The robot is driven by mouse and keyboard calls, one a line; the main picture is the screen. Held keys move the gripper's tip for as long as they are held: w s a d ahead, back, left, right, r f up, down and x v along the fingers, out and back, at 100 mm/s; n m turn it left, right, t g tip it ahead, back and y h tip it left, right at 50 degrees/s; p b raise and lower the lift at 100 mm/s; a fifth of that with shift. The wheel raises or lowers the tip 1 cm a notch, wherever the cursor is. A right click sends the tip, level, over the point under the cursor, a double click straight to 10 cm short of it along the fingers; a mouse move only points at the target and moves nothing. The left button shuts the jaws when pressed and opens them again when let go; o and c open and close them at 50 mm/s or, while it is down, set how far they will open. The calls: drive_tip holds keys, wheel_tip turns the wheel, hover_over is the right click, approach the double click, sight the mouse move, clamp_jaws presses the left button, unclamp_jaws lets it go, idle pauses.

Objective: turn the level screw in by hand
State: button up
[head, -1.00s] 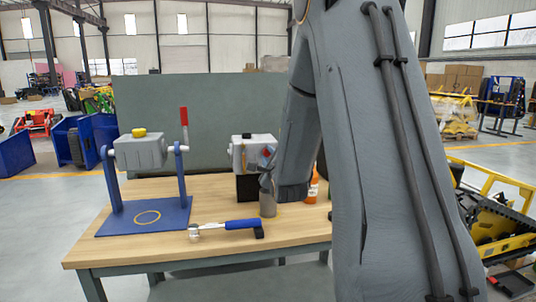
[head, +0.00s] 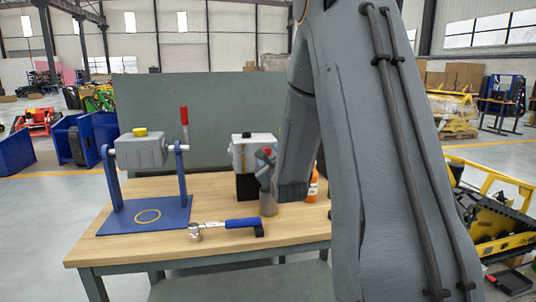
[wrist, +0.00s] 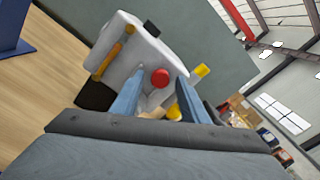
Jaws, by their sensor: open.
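A round red screw head, likely the level screw (wrist: 160,77), shows on the face of a pale grey housing (wrist: 128,58) in the wrist view. The housing (head: 256,143) also stands on a black base at the back of the bench in the head view. My gripper (wrist: 155,88) is open, its two blue-grey fingers apart on either side of the red head as seen. Whether they touch it cannot be told. In the head view my gripper (head: 265,164) is at the housing's right side, partly hidden by my arm.
A blue stand (head: 150,216) holds a grey tank with a yellow cap at the bench's left. A grey cup (head: 268,203) and an orange bottle (head: 313,186) stand near my arm. The front-middle wood is mostly clear.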

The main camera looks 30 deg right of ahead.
drive_tip(key=n, duration=0.4)
drive_tip(key=shift+b, duration=0.4)
drive_tip(key=n, duration=0.3)
drive_tip(key=shift+n, duration=0.4)
drive_tip(key=n+b, duration=0.1)
drive_tip(key=n, duration=0.2)
drive_tip(key=n+b, duration=0.1)
drive_tip(key=n, duration=0.4)
drive_tip(key=n+b, duration=0.1)
drive_tip(key=n, duration=0.5)
drive_tip(key=n+b, duration=0.2)
drive_tip(key=n, duration=0.5)
drive_tip(key=shift+w, duration=0.1)
